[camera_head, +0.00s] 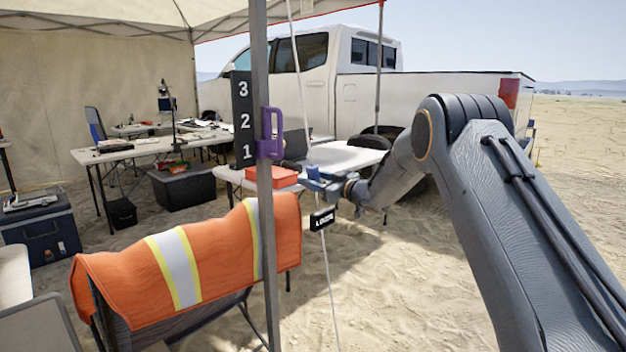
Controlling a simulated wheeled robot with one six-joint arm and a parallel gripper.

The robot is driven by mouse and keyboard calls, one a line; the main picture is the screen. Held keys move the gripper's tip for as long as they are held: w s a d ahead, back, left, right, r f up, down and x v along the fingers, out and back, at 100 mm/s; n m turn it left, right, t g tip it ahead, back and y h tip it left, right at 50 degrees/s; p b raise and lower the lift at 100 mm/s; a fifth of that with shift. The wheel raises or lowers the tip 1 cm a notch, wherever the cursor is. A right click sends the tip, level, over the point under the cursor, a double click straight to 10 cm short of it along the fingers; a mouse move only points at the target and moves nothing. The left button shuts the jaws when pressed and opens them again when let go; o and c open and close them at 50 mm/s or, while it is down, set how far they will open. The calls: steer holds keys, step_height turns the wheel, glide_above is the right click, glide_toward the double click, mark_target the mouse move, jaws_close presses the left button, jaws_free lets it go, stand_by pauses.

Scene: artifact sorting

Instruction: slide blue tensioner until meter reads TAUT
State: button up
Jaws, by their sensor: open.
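The blue tensioner (315,179) sits on a thin white rope (298,60) that runs down past the tent pole, near the middle of the head view. A small black meter (322,219) hangs on the rope just below it, and its white letters appear to read LOOSE. My gripper (332,187) reaches in from the right and is open at the tensioner's right side. Its fingers are small and partly merge with the tensioner, so I cannot tell whether they touch it or stand around it.
A grey tent pole (262,200) stands just left of the rope, with a purple handle (270,133) beside a black 3-2-1 number plate (243,118). An orange vest (215,255) drapes over a chair at lower left. A white table (345,157) stands behind. Open sand lies below.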

mark_target(316, 171)
jaws_close()
steer(key=shift+s+a+r+p, duration=0.1)
steer(key=shift+r+p, duration=0.2)
steer(key=shift+r, duration=0.5)
steer(key=shift+s+a+r+p, duration=0.1)
steer(key=shift+r+p, duration=0.15)
steer(key=shift+r, duration=0.5)
steer(key=shift+f, duration=0.1)
jaws_free()
steer(key=shift+d, duration=0.1)
steer(key=shift+b+v, duration=0.35)
steer(key=shift+v, duration=3.5)
